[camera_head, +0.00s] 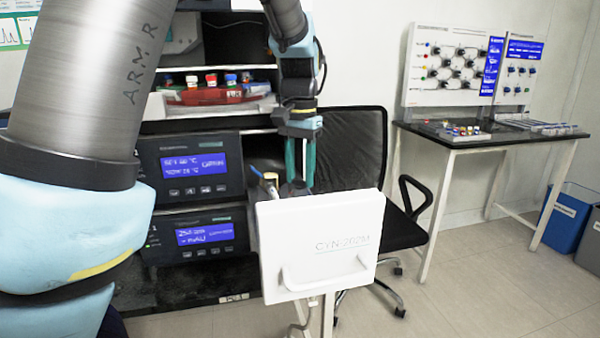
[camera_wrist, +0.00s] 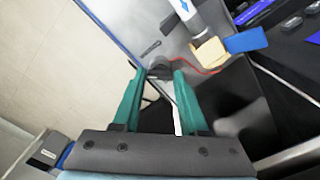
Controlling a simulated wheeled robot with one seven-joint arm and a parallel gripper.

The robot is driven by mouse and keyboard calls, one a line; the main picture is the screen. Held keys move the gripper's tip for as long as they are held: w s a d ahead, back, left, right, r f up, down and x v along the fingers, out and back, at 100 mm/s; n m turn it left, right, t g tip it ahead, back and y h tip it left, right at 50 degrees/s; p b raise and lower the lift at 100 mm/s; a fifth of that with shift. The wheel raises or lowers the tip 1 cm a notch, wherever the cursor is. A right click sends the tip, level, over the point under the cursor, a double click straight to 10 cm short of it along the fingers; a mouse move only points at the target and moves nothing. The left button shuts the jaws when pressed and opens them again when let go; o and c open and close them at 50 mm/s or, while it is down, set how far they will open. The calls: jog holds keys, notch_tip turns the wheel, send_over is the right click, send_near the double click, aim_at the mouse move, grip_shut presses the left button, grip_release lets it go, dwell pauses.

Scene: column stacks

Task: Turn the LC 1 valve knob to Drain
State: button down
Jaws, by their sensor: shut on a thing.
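A dark grey knob (camera_wrist: 159,67) sits on a grey surface in the wrist view. It also shows in the head view (camera_head: 296,188), just above the top edge of the white CYN-202M box. My gripper (camera_wrist: 158,75) has its two teal fingers on either side of the knob, shut on it. In the head view my gripper (camera_head: 299,180) points down behind the white box (camera_head: 320,235). I cannot read any LC 1 or Drain marking, and the knob's pointing direction cannot be told.
A white tube with a tan end (camera_wrist: 208,52), a blue piece (camera_wrist: 246,40) and a red wire lie close right of the knob. Two instruments with blue screens (camera_head: 195,165) stand left of my gripper. A black chair (camera_head: 350,150) stands behind. A bench (camera_head: 490,135) is at the far right.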

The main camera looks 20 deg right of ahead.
dwell(0.4)
jog(key=n+p, duration=0.3)
jog(key=shift+r+n, duration=0.15)
jog(key=shift+n, duration=0.25)
jog(key=n+p, duration=0.3)
jog(key=n, duration=0.2)
jog(key=shift+p, duration=0.4)
jog(key=n+p, duration=0.3)
jog(key=n, duration=0.2)
jog(key=shift+n+p, duration=1.55)
jog(key=shift+n, duration=0.55)
jog(key=shift+f, duration=0.2)
jog(key=shift+c, duration=2.2)
grip_release()
